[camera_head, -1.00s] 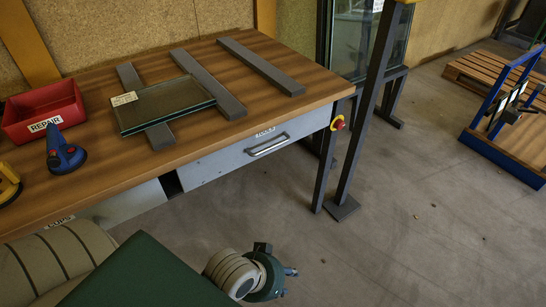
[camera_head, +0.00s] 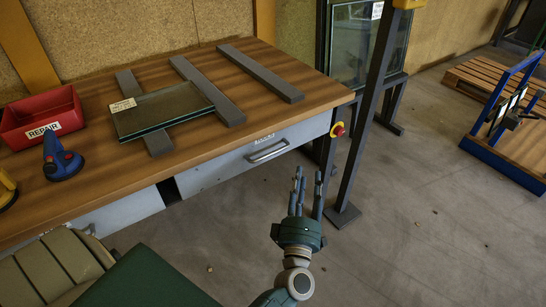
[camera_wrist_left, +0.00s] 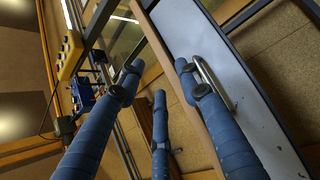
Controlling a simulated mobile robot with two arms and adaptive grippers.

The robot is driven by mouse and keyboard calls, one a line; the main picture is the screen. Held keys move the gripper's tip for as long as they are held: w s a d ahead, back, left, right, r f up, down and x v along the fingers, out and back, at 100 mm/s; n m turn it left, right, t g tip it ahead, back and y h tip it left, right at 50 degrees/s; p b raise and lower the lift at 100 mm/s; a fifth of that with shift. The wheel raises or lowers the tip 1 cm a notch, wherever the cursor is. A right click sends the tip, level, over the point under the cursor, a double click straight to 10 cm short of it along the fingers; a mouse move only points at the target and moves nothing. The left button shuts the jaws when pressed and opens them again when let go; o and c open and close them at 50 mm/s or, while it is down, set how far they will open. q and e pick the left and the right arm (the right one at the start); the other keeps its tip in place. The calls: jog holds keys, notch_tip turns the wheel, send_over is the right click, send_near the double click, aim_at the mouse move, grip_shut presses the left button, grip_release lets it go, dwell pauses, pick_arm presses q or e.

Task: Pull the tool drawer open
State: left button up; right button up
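The tool drawer (camera_head: 225,172) is a grey metal front under the right part of the wooden bench, with a small label above its handle. It looks shut. Its silver bar handle (camera_head: 268,151) is free in the head view. My left gripper (camera_head: 308,185) stands in front of the bench, to the right of the handle and apart from it, fingers up, open and empty. In the left wrist view the spread blue fingers (camera_wrist_left: 155,75) show, with the handle (camera_wrist_left: 214,82) on the grey drawer front (camera_wrist_left: 228,65) partly behind the right finger. My right gripper is not in view.
The bench (camera_head: 110,180) carries a red bin (camera_head: 42,117) marked REPAIR, a blue suction tool (camera_head: 60,160), grey bars and a glass pane (camera_head: 160,108). A red emergency button (camera_head: 338,130) sits at the bench corner, near a dark post (camera_head: 365,120).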

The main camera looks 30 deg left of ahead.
aim_at(272, 154)
pick_arm(q)
jog(key=s+a+f+n+g+y, duration=0.3)
jog(key=a+n+g+y, duration=0.1)
jog(key=a+n+y, duration=0.25)
jog(key=shift+h, duration=0.25)
jog(key=x, duration=0.9)
jog(key=shift+w+a+r, duration=0.2)
jog(key=shift+w+a, duration=0.05)
jog(key=shift+a, duration=0.05)
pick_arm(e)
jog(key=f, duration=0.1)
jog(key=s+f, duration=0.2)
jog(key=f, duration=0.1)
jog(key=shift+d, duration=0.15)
pick_arm(q)
grip_shut()
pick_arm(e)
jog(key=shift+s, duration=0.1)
